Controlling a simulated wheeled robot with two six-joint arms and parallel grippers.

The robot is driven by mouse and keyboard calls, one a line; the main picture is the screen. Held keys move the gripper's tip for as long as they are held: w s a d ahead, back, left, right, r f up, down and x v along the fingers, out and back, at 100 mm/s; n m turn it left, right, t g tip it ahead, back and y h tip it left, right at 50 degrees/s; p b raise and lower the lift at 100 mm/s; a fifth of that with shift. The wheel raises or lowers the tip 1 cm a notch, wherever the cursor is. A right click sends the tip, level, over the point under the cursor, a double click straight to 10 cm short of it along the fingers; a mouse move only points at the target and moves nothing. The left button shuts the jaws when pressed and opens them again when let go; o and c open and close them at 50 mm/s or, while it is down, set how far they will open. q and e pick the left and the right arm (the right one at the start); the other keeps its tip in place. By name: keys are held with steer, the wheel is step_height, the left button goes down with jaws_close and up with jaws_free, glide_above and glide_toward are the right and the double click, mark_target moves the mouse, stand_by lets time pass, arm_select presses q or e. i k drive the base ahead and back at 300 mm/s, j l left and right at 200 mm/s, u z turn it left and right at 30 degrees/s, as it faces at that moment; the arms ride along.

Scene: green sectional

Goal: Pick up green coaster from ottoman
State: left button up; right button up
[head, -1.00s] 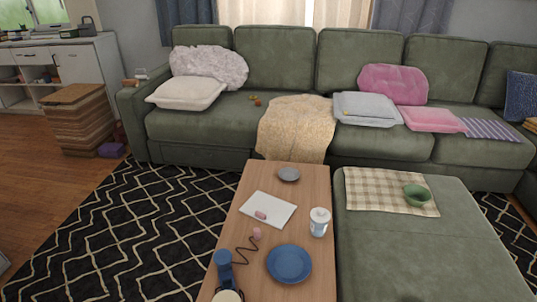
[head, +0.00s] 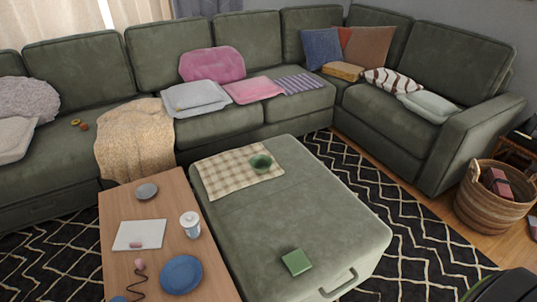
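The green coaster (head: 296,262) is a small flat green square. It lies near the front edge of the green ottoman (head: 310,190) in the head view, left of the ottoman's handle. Nothing covers the coaster. Neither gripper can be made out in the head view. A dark rounded shape at the bottom right corner may be part of my own body.
A checkered cloth (head: 228,177) with a green bowl (head: 261,163) lies on the ottoman's far end. The wooden coffee table (head: 115,205) stands on its left, holding a blue plate (head: 181,275). A wicker basket (head: 490,205) stands at right. Patterned rug lies between ottoman and sofa.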

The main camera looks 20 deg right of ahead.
mark_target(296, 262)
steer(key=z, duration=1.1)
steer(key=l+u, duration=0.1)
steer(key=u, duration=0.4)
